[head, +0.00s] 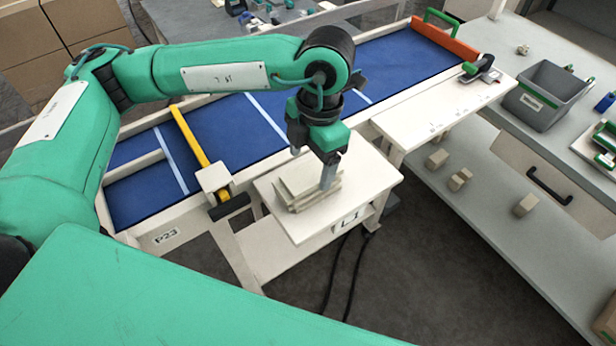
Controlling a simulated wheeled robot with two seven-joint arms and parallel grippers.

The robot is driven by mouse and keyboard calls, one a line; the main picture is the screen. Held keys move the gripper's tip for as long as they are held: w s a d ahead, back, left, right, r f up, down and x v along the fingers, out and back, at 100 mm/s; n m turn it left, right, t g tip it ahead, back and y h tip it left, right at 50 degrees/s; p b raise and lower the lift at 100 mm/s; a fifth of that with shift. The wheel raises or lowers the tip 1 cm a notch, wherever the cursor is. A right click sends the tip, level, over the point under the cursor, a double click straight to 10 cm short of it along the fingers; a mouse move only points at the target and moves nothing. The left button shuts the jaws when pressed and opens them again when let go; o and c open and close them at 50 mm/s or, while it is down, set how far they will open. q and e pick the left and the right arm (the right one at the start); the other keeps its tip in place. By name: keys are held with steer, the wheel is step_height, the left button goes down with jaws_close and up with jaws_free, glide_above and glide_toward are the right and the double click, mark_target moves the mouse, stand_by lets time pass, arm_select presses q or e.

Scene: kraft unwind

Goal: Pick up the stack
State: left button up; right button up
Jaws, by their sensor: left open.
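A small stack of flat, beige pieces (296,190) lies on a white side table (310,228). Its layers are slightly uneven. My left gripper (316,172) points down right over the stack, its near finger at the stack's right side. The jaws are open. One finger shows in front of the stack's right end and the other shows at its back left. I cannot tell whether the fingers touch the stack. My right gripper is not in view.
A blue-topped conveyor (225,128) with a yellow bar (188,137) runs behind the side table. A grey bin (540,97) and small beige blocks (460,179) are on the shelving at right. Dark cables hang below the table. Grey floor is open at lower centre.

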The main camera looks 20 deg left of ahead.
mark_target(308, 172)
arm_select(q)
steer(key=shift+s+f+p, duration=0.15)
steer(key=shift+f+p, duration=0.15)
steer(key=shift+f, duration=0.15)
steer(key=f, duration=0.1)
steer(key=f+p, duration=0.1)
steer(key=f, duration=0.1)
steer(key=f+p, duration=0.1)
steer(key=shift+s+a+f, duration=0.15)
steer(key=shift+s+a, duration=0.1)
steer(key=shift+f, duration=0.25)
steer(key=c, duration=1.1)
steer(key=shift+r, duration=0.1)
steer(key=shift+r, duration=0.55)
steer(key=shift+r+b, duration=2.25)
steer(key=shift+r, duration=7.15)
